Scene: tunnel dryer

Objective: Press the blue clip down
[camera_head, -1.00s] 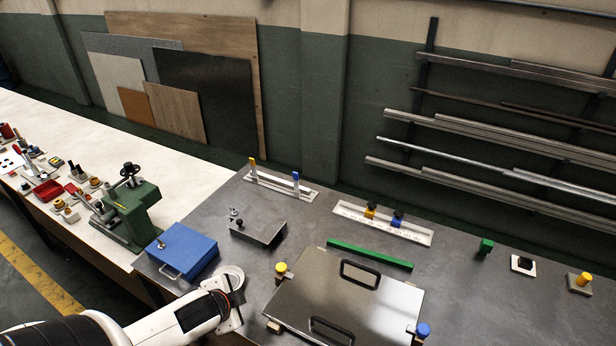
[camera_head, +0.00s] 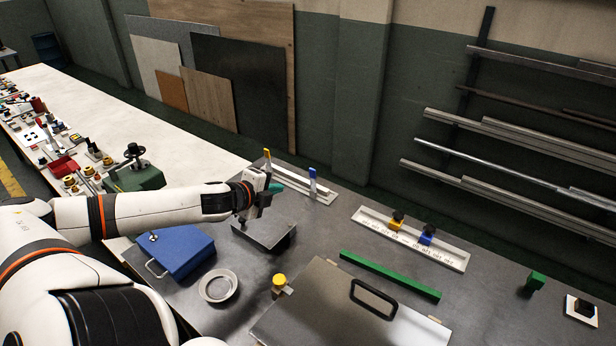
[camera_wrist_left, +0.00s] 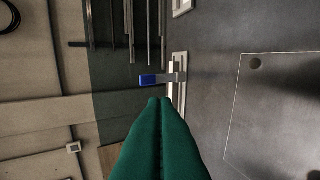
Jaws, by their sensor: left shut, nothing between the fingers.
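The blue clip (camera_head: 312,182) stands upright on a pale strip (camera_head: 327,197) at the back of the grey table, to the right of a yellow clip (camera_head: 267,159). In the left wrist view the blue clip (camera_wrist_left: 148,79) shows its blue end and a grey lever across the strip (camera_wrist_left: 176,95). My left gripper (camera_head: 277,188) is shut and empty, to the left of the blue clip and close to it in the head view. Its green fingers (camera_wrist_left: 160,101) point toward the clip in the wrist view, with a small gap seen between. My right gripper is not in view.
A metal block (camera_head: 270,232) lies below my left gripper. A blue box (camera_head: 180,250), a round dish (camera_head: 217,287) and a metal lid with a black handle (camera_head: 325,305) stand nearer. A white rail (camera_head: 450,257) with yellow and blue knobs lies to the right.

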